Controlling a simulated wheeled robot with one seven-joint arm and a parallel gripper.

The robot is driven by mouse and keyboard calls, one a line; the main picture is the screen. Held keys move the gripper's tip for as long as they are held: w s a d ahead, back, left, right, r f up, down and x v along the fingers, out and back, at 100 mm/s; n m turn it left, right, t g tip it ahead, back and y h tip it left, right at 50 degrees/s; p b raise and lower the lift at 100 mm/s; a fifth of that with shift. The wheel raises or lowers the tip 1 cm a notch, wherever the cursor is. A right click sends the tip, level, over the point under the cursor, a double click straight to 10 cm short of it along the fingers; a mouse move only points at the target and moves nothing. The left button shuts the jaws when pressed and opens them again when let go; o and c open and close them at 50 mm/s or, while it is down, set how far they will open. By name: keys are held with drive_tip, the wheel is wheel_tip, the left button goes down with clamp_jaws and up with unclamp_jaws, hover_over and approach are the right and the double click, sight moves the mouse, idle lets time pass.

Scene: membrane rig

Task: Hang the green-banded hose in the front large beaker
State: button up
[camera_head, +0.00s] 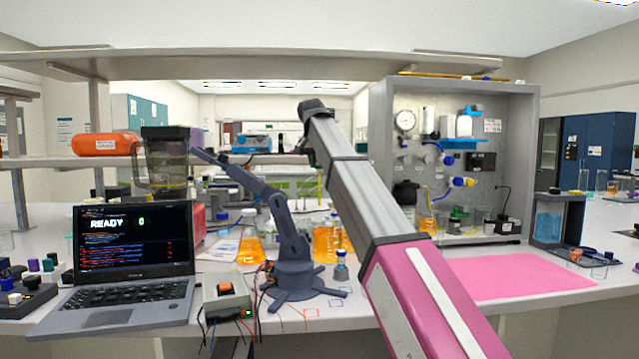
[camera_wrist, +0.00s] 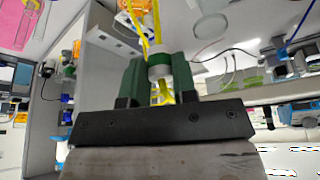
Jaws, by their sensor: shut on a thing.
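In the wrist view my gripper (camera_wrist: 158,72) has its green fingers shut on the white collar of a yellow hose (camera_wrist: 155,28). The yellow tubing runs away past the fingertips, and a short yellow part shows between the fingers. A clear round vessel (camera_wrist: 210,27) lies beyond the fingers in the wrist view. I cannot tell which vessel is the front large beaker.
A grey rig panel (camera_head: 380,145) carries a gauge, blue fittings and another yellow hose, with an orange flask (camera_head: 427,222) and glassware (camera_head: 480,216) at its foot. A laptop (camera_head: 110,290), a small dark robot arm (camera_head: 290,240) and orange bottles stand left. The pink mat (camera_head: 515,277) is clear.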

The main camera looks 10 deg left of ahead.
sight(318, 220)
drive_tip(key=shift+w, duration=0.2)
drive_tip(key=shift+w+f, duration=0.15)
drive_tip(key=shift+f, duration=3.55)
wheel_tip(318, 220, down, 9)
drive_tip(key=shift+f, duration=0.1)
drive_tip(key=o, duration=1)
drive_tip(key=shift+o, duration=0.2)
